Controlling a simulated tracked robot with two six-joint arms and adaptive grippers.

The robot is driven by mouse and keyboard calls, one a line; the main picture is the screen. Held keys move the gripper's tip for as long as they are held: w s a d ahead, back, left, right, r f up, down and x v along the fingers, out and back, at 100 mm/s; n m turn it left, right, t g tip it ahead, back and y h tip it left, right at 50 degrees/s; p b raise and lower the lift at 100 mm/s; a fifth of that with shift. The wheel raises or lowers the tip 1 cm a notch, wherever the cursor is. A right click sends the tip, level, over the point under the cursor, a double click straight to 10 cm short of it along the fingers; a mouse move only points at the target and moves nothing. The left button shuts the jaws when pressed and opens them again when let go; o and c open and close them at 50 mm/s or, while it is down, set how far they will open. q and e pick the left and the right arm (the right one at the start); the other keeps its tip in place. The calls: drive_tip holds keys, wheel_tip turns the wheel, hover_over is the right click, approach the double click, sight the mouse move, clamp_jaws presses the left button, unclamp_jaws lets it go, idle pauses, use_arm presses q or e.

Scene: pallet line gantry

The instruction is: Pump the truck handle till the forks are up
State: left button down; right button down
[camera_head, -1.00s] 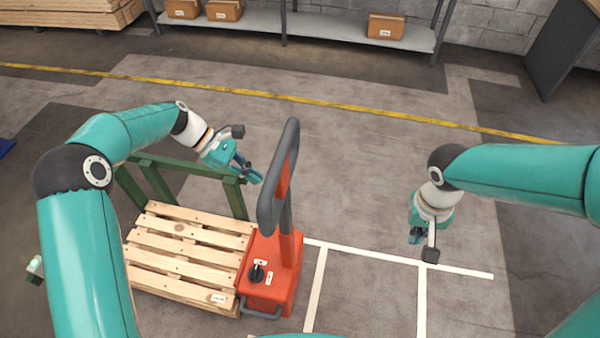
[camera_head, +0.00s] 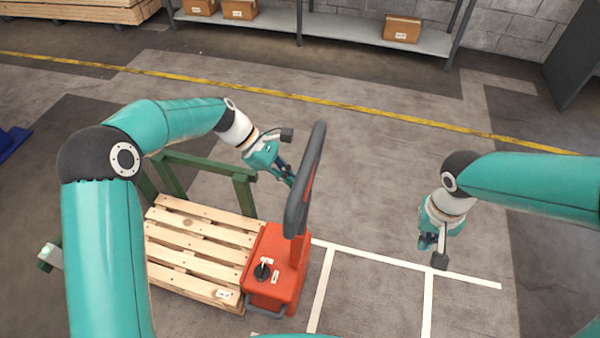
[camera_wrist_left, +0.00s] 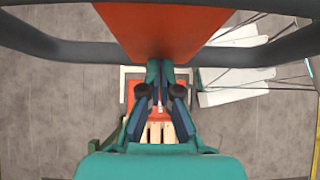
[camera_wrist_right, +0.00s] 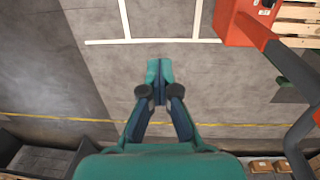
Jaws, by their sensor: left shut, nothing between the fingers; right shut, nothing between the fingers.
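The orange pallet truck (camera_head: 276,268) stands at the right end of a wooden pallet (camera_head: 195,248). Its upright handle (camera_head: 306,175) is a dark grey loop on an orange stem. A black knob (camera_head: 262,271) sits on its body. The forks are hidden by the pallet. My left gripper (camera_head: 289,178) is shut and empty, beside the handle loop on its left; contact is unclear. In the left wrist view the loop's bar (camera_wrist_left: 75,53) crosses close to the fingers (camera_wrist_left: 160,75). My right gripper (camera_head: 432,245) is shut and empty, over the floor well right of the truck.
A green rail frame (camera_head: 205,165) stands behind the pallet. White lines (camera_head: 390,262) mark the floor right of the truck. A shelf (camera_head: 340,34) with boxes and a yellow floor line (camera_head: 350,107) lie at the back. The floor around my right gripper is clear.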

drive_tip(key=c, duration=1.8)
unclamp_jaws()
drive_tip(key=shift+a, duration=0.1)
drive_tip(key=o, duration=0.9)
